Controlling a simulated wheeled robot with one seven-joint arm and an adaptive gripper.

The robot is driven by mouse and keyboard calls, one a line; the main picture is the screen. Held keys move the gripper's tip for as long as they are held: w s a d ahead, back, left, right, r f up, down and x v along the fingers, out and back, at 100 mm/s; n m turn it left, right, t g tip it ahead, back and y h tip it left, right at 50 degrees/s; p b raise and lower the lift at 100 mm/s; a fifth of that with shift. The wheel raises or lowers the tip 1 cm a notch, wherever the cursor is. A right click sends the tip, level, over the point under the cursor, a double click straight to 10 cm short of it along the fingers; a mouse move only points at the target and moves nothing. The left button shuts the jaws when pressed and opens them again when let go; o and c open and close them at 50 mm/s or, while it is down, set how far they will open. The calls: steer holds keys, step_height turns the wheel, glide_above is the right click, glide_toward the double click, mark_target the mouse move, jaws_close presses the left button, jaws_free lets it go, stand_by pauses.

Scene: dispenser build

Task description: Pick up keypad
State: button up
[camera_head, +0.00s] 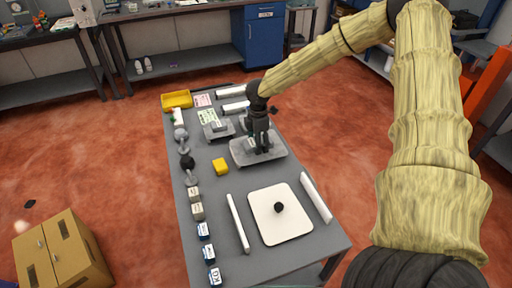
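My gripper (262,149) points down over a grey flat panel (273,154) near the middle of the table. Its fingers reach close to the panel. Whether they touch it, or hold anything, I cannot tell. A small pale and dark piece (251,143) shows just left of the fingers, partly hidden by them. It may be the keypad, but it is too small to be sure. Another grey plate with a small block on it (218,129) lies to the upper left of the gripper.
A cardboard box (62,253) stands on the floor at left.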

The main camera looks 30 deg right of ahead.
steer(key=c, duration=0.6)
steer(key=shift+r, duration=0.15)
